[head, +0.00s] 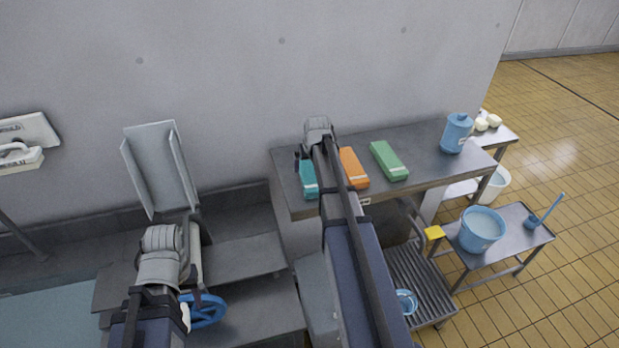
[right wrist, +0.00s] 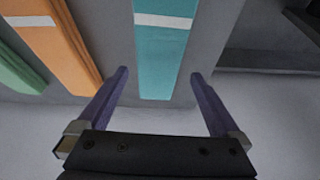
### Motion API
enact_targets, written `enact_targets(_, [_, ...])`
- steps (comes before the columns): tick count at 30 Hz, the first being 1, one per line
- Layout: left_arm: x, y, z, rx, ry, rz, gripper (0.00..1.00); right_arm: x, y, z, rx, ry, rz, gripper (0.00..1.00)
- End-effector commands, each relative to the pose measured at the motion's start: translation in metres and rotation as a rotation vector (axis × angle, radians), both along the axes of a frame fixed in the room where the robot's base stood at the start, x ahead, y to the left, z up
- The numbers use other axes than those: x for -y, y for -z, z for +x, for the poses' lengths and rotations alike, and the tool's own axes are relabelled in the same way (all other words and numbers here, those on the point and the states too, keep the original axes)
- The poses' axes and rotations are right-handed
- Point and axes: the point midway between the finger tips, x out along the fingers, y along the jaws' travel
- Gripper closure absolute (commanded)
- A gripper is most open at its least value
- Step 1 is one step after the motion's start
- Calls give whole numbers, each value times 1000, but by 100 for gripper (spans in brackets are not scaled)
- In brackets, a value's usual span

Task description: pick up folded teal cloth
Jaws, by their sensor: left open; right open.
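The folded teal cloth (head: 309,181) lies on the grey shelf by the wall, at the left end of a row of folded cloths. It has a pale band across it. In the right wrist view the teal cloth (right wrist: 165,60) runs up from between the fingers of my right gripper (right wrist: 158,76). That gripper is open and empty, one finger on each side of the cloth's near end in the picture. I cannot tell its height above the cloth. In the head view my right arm hides part of the shelf. My left arm shows at lower left, with its fingers out of sight.
An orange cloth (head: 353,168) and a green cloth (head: 389,161) lie beside the teal one. A blue jug (head: 456,133) stands at the shelf's right end. A blue bucket (head: 481,229) stands on a low metal table (head: 518,240). The wall rises behind the shelf.

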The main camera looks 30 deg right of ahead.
Motion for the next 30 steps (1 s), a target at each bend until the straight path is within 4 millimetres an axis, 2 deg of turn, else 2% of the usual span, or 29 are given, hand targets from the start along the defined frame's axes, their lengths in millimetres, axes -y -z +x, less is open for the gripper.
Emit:
enact_targets(5, [0, 9, 0, 0, 4, 0, 50, 2, 9, 3, 0, 0, 0, 0])
enact_targets(15, [0, 46, 0, 1, 16, 1, 50, 9, 47, 19, 0, 0, 0, 0])
enact_targets(24, [0, 46, 0, 1, 16, 1, 50, 9, 46, 20, 0, 0, 0, 0])
enact_targets(30, [0, 46, 0, 1, 16, 1, 50, 9, 46, 20, 0, 0, 0, 22])
